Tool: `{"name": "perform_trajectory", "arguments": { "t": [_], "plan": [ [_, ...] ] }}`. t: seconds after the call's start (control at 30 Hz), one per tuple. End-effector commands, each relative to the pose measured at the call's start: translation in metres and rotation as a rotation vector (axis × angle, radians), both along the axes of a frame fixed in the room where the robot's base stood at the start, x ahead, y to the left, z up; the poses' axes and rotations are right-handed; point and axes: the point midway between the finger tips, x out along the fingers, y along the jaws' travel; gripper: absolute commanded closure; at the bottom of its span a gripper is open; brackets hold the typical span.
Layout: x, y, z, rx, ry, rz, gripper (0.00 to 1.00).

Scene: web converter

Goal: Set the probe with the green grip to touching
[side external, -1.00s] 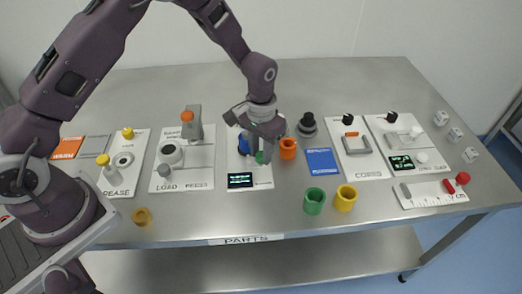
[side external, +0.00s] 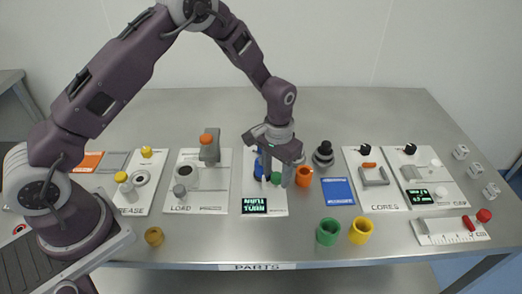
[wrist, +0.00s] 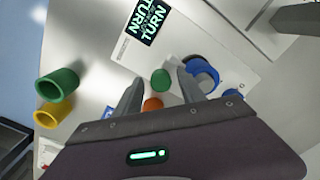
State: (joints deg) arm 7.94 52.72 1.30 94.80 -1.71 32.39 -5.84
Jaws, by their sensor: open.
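The green grip (side external: 276,179) of the probe is a small rounded knob on a white panel with a dark display (side external: 255,205). It also shows in the wrist view (wrist: 160,80). My gripper (side external: 278,182) points down over this panel, its fingers open on either side of the green grip; I cannot tell whether they touch it. In the wrist view my gripper's fingertips (wrist: 160,75) show the grip between them. The display shows large green text that includes "TURN" in the wrist view (wrist: 148,22). A blue round part (wrist: 203,74) is beside the right finger. The probe's tip is not clear.
An orange cup (side external: 303,177) is close to my gripper's right, with a dark stepped knob (side external: 323,155) behind it. A green cup (side external: 328,232) and a yellow cup (side external: 361,230) stand near the front edge. The LOAD panel (side external: 211,190) is left, the CORES panel (side external: 385,195) right.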

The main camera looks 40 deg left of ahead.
Motion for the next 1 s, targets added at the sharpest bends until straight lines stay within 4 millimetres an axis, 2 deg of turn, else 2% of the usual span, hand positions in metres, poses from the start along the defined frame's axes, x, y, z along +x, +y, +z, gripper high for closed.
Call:
{"name": "perform_trajectory", "arguments": {
  "t": [0.1,0.37,0.57,0.77,1.0],
  "plan": [
    [-0.014,-0.014,0.004,0.0,0.0,-0.002,0.5],
    [-0.013,-0.013,0.075,-0.002,-0.004,-0.001,0.5],
    [-0.027,-0.004,0.125,-0.013,-0.054,-0.001,0.5],
    [-0.049,0.006,0.172,-0.022,-0.109,0.001,0.5],
    [-0.085,0.018,0.221,-0.029,-0.179,0.0,0.5]
  ]
}}
